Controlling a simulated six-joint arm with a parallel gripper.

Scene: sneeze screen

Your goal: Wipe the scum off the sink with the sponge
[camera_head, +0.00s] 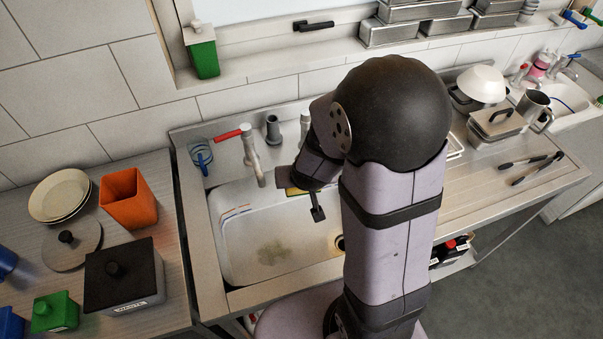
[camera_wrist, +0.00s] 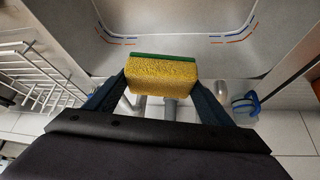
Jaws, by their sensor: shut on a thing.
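My gripper (camera_wrist: 160,90) is shut on the sponge (camera_wrist: 160,77), a yellow block with a green layer on its far face. In the head view my gripper (camera_head: 303,200) is above the right part of the sink basin, and my arm hides most of the sponge. The white sink (camera_head: 235,255) has a brownish-green patch of scum (camera_head: 272,252) on its floor. The scum lies to the lower left of my gripper. In the wrist view the sink (camera_wrist: 180,20) fills the top, with orange and blue marks on its wall.
A faucet with a red lever (camera_head: 250,155) stands behind the basin, beside a blue-and-clear cup (camera_head: 200,157). The left counter holds an orange container (camera_head: 128,198), plates (camera_head: 60,195) and a black-lidded box (camera_head: 123,277). A wire rack (camera_wrist: 42,72) shows in the wrist view.

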